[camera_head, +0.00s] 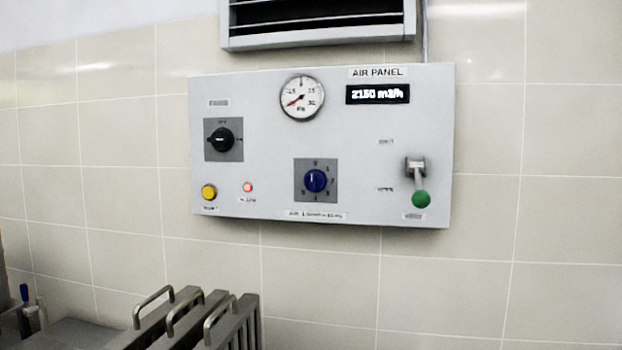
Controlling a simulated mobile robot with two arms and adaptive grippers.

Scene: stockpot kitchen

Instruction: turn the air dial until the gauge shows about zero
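The air panel (270,145) is a light grey box on the tiled wall. The air dial (316,181) is a blue knob on a grey square plate with numbers around it, low in the middle. The round white gauge (302,98) is at the top. Its red needle points to the lower left, well left of the zero mark at the top. A black display (378,94) reads about 2150 m3/h; its digits are slightly blurred. Neither of my grippers is in view, and nothing covers the dial or gauge.
A black rotary switch (220,140), a yellow button (209,192), a small red lamp (248,187) and a green-knobbed lever (420,198) share the panel. A dark vent (318,14) is above. Metal racks with handles (222,318) stand below left. Space before the panel is clear.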

